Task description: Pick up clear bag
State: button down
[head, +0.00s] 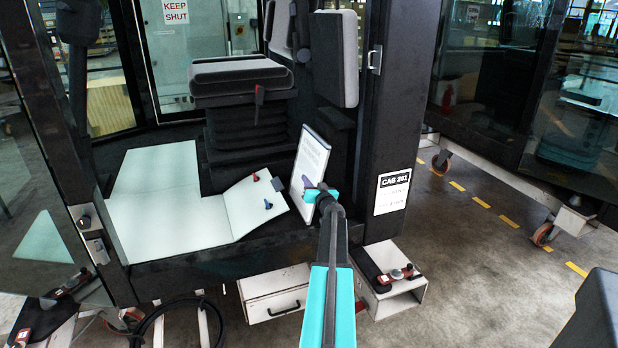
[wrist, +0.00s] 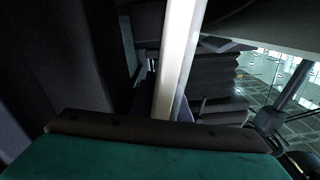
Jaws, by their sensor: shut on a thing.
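A thin flat packet (head: 309,163) with a white printed face and dark edges stands upright, slightly tilted, on the cab floor beside the seat base. It is the thing that best fits the clear bag; I cannot make out its clear film. My gripper (head: 320,192) is shut on its lower right edge in the head view. In the wrist view the packet shows edge-on as a pale strip (wrist: 178,60) rising beyond the dark gripper edge (wrist: 160,130). The fingertips' exact contact is hidden there. I cannot tell whether the packet touches the floor.
A white floor sheet (head: 165,205) has a raised flap (head: 252,203) with small red and blue parts on it. The black seat (head: 240,75) stands behind. A dark post with a CAB 201 label (head: 393,190) stands close to the right of my arm. White drawer (head: 275,294) is below.

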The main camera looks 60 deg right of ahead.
jog(key=shift+r+p, duration=0.25)
jog(key=shift+p, duration=0.05)
